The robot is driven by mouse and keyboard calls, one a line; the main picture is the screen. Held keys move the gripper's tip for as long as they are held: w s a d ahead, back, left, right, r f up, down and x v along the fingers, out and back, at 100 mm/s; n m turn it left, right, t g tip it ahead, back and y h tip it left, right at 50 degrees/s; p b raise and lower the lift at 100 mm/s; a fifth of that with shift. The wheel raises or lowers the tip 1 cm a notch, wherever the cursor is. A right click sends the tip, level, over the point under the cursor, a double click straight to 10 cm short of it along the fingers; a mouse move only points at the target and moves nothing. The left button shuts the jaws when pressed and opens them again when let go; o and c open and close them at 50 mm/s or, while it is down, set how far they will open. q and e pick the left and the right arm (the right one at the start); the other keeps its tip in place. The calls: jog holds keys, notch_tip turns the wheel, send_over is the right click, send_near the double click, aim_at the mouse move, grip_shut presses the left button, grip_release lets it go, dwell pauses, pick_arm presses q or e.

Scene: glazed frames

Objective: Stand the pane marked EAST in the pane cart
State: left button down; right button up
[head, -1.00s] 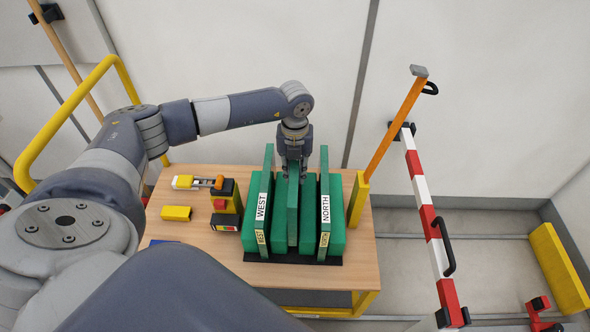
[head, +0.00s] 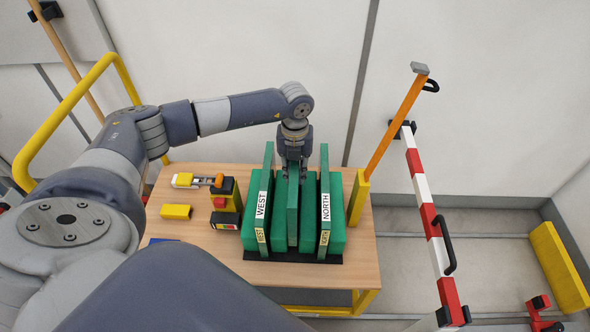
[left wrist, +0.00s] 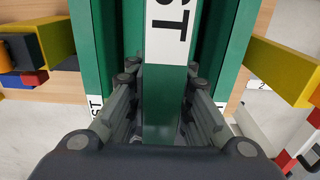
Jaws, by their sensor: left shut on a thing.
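The pane cart (head: 337,262) shows as a dark base with green upright blocks on a wooden top. My left gripper (head: 294,176) is above its middle, pointing down, shut on a green pane (head: 293,215). This pane stands upright between the WEST pane (head: 263,205) and the NORTH pane (head: 325,210). In the left wrist view the held pane (left wrist: 168,45) carries a white label with only "ST" readable, and the fingers (left wrist: 163,100) lie along both sides of it. My right gripper is not in view.
Yellow, red and black items (head: 226,205) and a yellow block (head: 176,212) lie left of the panes. A yellow post with an orange bar (head: 393,130) stands close on the right. A red-white barrier (head: 431,222) is further right.

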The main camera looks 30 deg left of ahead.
pick_arm(q)
jog(key=shift+w+f+b, duration=0.1)
jog(key=shift+f+b, duration=1.8)
jog(key=shift+f, duration=0.8)
jog(key=shift+f+b, duration=0.7)
jog(key=shift+f, duration=0.35)
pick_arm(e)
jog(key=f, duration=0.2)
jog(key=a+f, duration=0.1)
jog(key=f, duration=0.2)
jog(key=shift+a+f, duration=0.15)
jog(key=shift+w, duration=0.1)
pick_arm(q)
jog(key=shift+f+b, duration=0.45)
jog(key=shift+f, duration=0.25)
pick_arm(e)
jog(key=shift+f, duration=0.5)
